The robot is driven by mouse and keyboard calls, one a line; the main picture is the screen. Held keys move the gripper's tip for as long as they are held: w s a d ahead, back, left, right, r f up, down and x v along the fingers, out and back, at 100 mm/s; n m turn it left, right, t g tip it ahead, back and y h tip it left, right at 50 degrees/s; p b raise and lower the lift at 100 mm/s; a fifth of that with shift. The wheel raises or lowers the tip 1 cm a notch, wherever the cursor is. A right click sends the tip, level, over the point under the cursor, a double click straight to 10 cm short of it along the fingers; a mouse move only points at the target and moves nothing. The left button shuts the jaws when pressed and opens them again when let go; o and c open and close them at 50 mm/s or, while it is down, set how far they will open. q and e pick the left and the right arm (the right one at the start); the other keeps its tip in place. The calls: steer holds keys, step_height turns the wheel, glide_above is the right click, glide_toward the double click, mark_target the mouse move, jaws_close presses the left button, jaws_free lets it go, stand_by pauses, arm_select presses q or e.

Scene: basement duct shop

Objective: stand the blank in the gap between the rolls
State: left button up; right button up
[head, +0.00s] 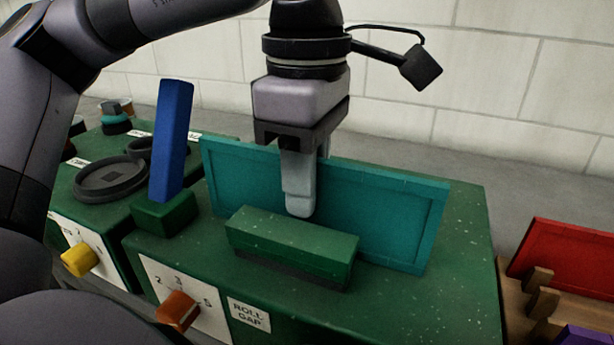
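The blank is a flat teal panel (390,215) standing on edge on top of a green machine, just behind a long green block (290,243) that seems to be the front roll. The block and the panel hide the gap and part of the panel's lower edge, so I cannot tell if that edge sits in the gap. My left gripper (306,180) points down over the panel's top edge, left of its right end. One pale finger lies against the front face; the other goes behind. It looks shut on the panel. My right gripper is not in view.
A blue bar (170,140) stands in a small green holder (165,213) at the left. An orange knob (178,309) and a "ROLL GAP" label (249,315) are on the front. A red panel (566,262) stands in a wooden rack (535,290) at the right.

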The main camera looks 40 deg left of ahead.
arm_select(q)
steer(key=shift+o, duration=0.9)
steer(key=shift+r, duration=0.1)
steer(key=shift+r, duration=0.15)
step_height(320, 180, up, 11)
steer(key=shift+r+p, duration=0.1)
steer(key=shift+p, duration=1.15)
steer(key=shift+r, duration=0.35)
